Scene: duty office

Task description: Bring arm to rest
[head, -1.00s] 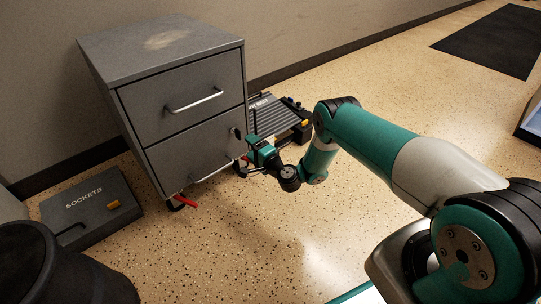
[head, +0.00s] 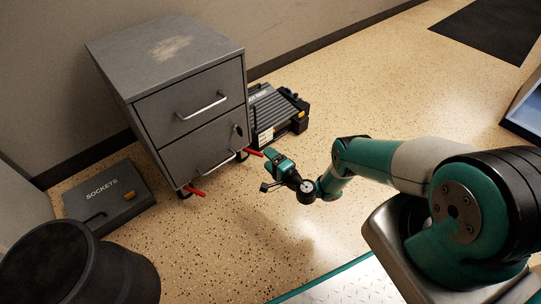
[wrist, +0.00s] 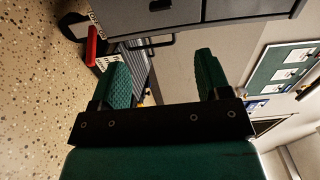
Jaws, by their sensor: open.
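My gripper (head: 266,172) is in front of the grey two-drawer cabinet (head: 160,48), low over the floor and to the right of the lower drawer. Its jaws are open. In the wrist view its two green fingers stand apart with nothing between them (wrist: 162,75). My arm is bent and reaches in from the right of the head view. Both cabinet drawers look shut.
Red levers (head: 195,191) show at the cabinet's base, one (head: 252,152) close to my gripper. A black ribbed case (head: 275,108) lies beside the cabinet. A SOCKETS case (head: 105,195) and a black bin (head: 85,270) are left. Floor between is clear.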

